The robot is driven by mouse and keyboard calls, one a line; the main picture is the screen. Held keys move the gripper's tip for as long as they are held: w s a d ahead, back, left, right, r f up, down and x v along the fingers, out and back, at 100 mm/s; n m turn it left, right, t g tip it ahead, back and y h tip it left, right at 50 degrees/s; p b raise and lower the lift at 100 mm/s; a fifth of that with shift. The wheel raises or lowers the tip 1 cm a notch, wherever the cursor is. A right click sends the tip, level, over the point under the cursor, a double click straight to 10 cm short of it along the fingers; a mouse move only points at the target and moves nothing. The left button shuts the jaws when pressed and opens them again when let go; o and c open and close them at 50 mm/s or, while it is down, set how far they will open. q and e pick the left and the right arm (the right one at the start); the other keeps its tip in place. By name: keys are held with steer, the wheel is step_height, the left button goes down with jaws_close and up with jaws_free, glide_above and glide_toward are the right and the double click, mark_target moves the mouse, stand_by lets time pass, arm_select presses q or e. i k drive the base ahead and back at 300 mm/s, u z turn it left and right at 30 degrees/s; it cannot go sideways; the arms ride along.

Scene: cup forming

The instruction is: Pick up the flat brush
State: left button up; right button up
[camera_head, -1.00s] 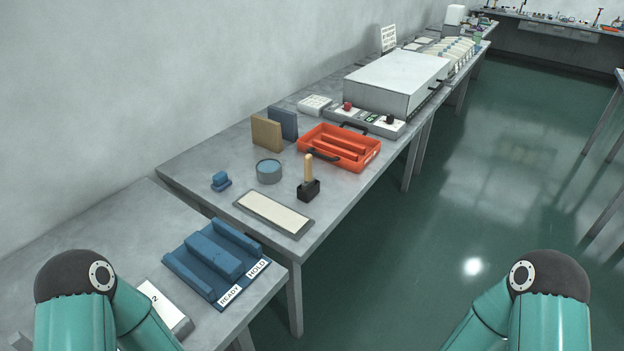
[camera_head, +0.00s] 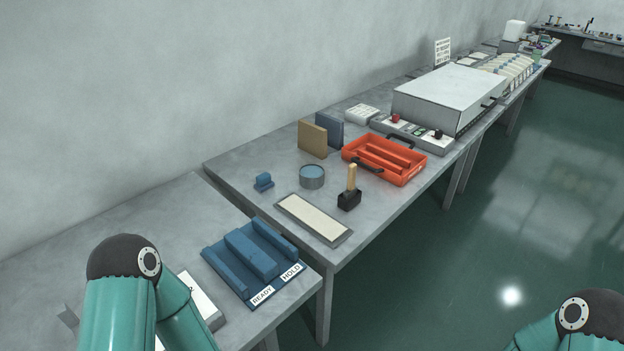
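What looks like the flat brush stands upright on the grey table, its pale wooden handle (camera_head: 352,177) rising from a black block-shaped holder (camera_head: 349,200). Its bristles cannot be seen. It stands between the orange tray and the cream panel. Neither gripper is in view. Only the upper parts of my two teal arms show, at the lower left and lower right edges, well apart from the brush.
An orange tray (camera_head: 408,178), a grey round pot (camera_head: 312,183), a framed cream panel (camera_head: 313,219), a small blue block (camera_head: 263,181) and two upright boards (camera_head: 312,139) surround the brush. A blue rack (camera_head: 225,276) sits on the nearer table. Green floor lies open at right.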

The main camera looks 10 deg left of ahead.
mark_target(352, 190)
steer(key=u, duration=0.05)
steer(key=k, duration=1.05)
steer(key=z, duration=0.85)
steer(key=i, duration=2.45)
steer(key=u, duration=0.9)
steer(key=k, duration=0.7)
steer(key=u, duration=0.3)
steer(key=i, duration=0.3)
steer(key=z, duration=0.15)
